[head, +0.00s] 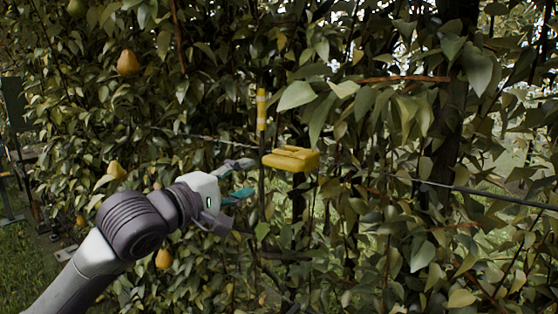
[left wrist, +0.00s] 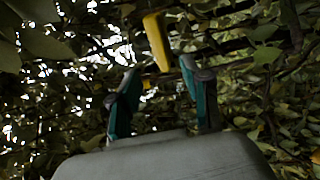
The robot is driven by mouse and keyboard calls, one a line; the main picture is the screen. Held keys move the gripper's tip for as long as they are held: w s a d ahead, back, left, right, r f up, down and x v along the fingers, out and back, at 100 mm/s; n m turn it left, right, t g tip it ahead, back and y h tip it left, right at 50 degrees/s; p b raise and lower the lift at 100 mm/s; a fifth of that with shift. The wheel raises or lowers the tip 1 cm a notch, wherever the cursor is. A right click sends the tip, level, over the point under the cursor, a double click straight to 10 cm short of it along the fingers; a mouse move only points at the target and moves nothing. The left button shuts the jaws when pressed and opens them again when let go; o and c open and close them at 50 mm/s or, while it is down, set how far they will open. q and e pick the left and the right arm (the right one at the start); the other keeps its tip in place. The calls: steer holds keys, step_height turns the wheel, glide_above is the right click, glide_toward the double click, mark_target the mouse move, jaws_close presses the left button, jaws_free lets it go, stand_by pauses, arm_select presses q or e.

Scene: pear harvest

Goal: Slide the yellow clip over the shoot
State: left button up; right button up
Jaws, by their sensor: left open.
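The yellow clip (head: 291,158) is a small block with a slot along its top, at mid-height near the wire and just right of a thin upright shoot. The shoot (head: 261,110) has a yellow band with a pale stripe above the clip. My left gripper (head: 242,179) is open and empty, with its fingertips just left of the clip. In the left wrist view a yellow piece, seemingly the clip (left wrist: 157,42), shows beyond and between the tips of my open left gripper (left wrist: 159,72). I cannot tell whether the clip touches the shoot. My right gripper is not in view.
A dark horizontal wire (head: 470,190) crosses the foliage at the right. Dense leaves and branches surround the clip. Pears hang at the left, one (head: 128,63) high and one (head: 163,259) below my arm. Grass shows at the lower left.

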mark_target(278, 164)
arm_select(q)
steer(key=p+x, duration=0.4)
steer(key=x, duration=0.7)
steer(key=shift+d+r, duration=0.15)
steer(key=shift+r, duration=0.05)
steer(key=shift+w+d+f+p, duration=0.15)
steer(key=shift+w+d+p, duration=0.25)
steer(key=shift+w, duration=0.1)
steer(key=shift+a, duration=0.1)
steer(key=shift+c, duration=0.8)
jaws_close()
